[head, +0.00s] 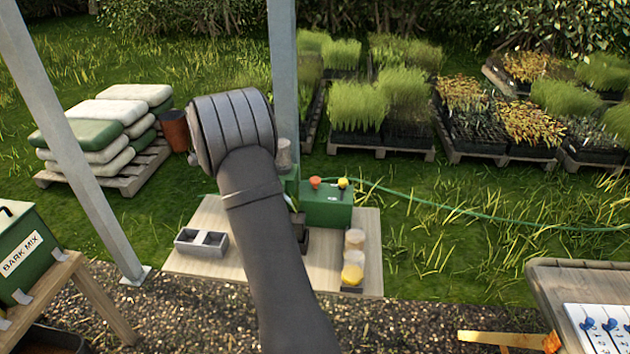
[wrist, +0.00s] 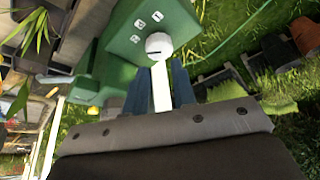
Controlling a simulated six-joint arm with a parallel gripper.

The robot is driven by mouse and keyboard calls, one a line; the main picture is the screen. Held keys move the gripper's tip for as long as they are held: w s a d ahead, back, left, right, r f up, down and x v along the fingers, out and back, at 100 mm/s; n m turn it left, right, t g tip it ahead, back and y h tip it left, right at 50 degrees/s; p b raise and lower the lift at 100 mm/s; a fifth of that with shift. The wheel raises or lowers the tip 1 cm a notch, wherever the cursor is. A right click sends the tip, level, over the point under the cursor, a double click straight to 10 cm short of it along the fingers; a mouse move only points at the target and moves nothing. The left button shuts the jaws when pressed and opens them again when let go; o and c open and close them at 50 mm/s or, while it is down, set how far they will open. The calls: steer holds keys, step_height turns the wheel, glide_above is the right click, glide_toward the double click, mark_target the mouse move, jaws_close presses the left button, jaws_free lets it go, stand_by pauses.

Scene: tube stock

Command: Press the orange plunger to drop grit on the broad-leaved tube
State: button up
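The orange plunger (head: 315,182) stands on top of the green box (head: 326,205), left of a yellow-topped plunger (head: 343,184). In the head view my arm crosses the middle and hides my gripper. In the wrist view my gripper (wrist: 160,86) has two blue-grey fingers on either side of a white stem with a round white head (wrist: 158,46), in front of a green body (wrist: 125,40). I cannot tell whether the fingers touch the stem. Long narrow leaves (wrist: 32,38) show at upper left; the broad-leaved tube cannot be made out clearly.
A grey two-cell tray (head: 201,243) is left on the wooden board (head: 220,275). Round containers (head: 353,258), one yellow, stand at right. A green hose (head: 440,210) runs right from the box. A grey post (head: 284,70) rises behind my arm.

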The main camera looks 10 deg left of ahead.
jaws_close()
stand_by(1.4)
